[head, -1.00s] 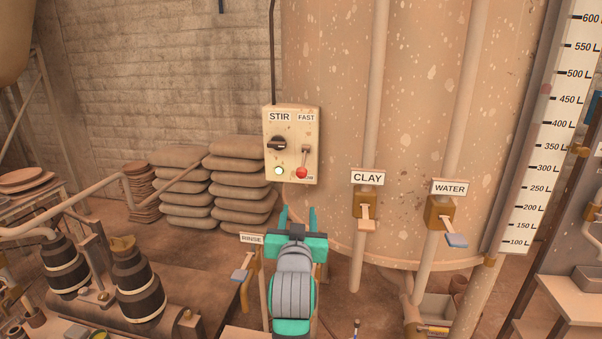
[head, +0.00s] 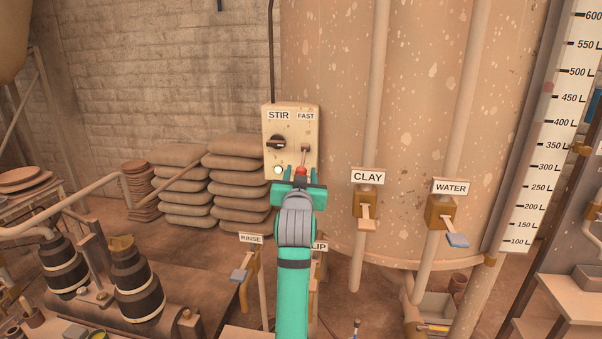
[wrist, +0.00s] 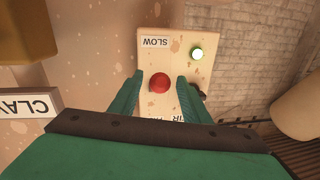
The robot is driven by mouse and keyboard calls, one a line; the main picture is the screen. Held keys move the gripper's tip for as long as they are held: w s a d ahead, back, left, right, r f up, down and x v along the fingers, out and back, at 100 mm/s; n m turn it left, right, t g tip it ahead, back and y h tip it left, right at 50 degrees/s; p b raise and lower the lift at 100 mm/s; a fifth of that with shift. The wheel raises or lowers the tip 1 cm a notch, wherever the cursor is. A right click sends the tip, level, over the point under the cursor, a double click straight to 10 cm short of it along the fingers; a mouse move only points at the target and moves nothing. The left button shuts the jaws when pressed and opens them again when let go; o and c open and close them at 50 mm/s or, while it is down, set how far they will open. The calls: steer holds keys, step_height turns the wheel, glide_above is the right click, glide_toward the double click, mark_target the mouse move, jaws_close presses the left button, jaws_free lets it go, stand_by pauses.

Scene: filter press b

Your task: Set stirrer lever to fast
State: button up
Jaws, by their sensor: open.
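The cream stirrer box (head: 309,131) is mounted on the side of the tank. It carries a STIR label, a black rotary knob (head: 276,142), a lit lamp (head: 277,170) and a lever (head: 304,157) with a red knob. FAST is printed at the top of the lever's track. The red knob (wrist: 159,83) is at the lower end, near the SLOW label (wrist: 155,42) in the wrist view. My gripper (head: 300,175) is open in front of the box, and its fingers (wrist: 159,95) appear on either side of the red knob. I cannot tell whether they touch it.
The CLAY valve (head: 367,208) and WATER valve (head: 440,212) are to the right on vertical pipes. The RINSE valve (head: 245,272) is low on the left. Stacked sacks (head: 236,185) stand left of the box against the brick wall.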

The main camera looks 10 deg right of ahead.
steer(key=shift+w+d, duration=0.1)
steer(key=shift+w, duration=0.55)
